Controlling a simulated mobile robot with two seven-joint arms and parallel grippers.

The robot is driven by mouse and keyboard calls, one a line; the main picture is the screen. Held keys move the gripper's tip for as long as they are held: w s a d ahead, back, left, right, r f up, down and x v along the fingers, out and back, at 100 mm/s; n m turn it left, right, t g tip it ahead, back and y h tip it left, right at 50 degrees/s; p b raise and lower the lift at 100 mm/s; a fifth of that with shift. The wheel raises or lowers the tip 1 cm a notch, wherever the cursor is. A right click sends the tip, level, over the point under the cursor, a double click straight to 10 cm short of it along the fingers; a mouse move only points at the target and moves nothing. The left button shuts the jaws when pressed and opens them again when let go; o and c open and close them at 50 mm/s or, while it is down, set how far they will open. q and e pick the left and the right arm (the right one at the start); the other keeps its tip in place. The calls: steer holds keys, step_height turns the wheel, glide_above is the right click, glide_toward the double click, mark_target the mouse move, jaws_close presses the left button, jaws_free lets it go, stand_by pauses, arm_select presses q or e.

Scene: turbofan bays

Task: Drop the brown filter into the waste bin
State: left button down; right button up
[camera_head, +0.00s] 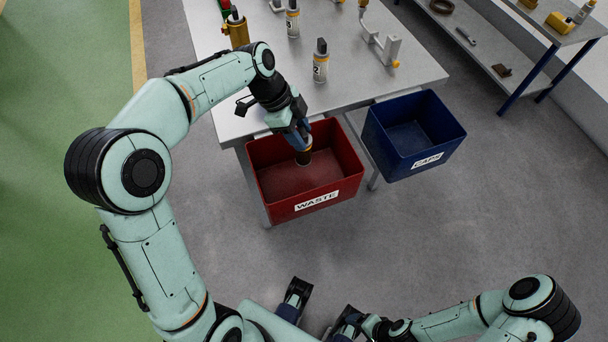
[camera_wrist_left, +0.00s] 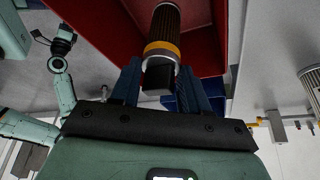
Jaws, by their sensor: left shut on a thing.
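The brown filter (camera_head: 303,157) is held in my left gripper (camera_head: 302,132), above the open red waste bin (camera_head: 316,203), which carries a WASTE label. In the left wrist view the filter (camera_wrist_left: 181,22) has a brown pleated body, a yellow-orange band and a black end block. The blue fingers of my left gripper (camera_wrist_left: 166,88) are shut on that black end. The filter points down into the bin opening, apart from the bin floor as far as I can tell.
A blue bin (camera_head: 408,145) labelled CAPS hangs right of the waste bin. The grey table (camera_head: 235,127) behind holds several bottles, a brass-coloured cylinder (camera_head: 237,32) and a metal bracket (camera_head: 385,46). A shelf unit stands at the upper right. The floor in front is clear.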

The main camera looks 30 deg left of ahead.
arm_select(q)
steer(key=shift+c, duration=2.4)
jaws_free()
steer(key=shift+r, duration=0.1)
steer(key=p+v, duration=0.2)
steer(key=v, duration=1.1)
steer(key=shift+r, duration=0.15)
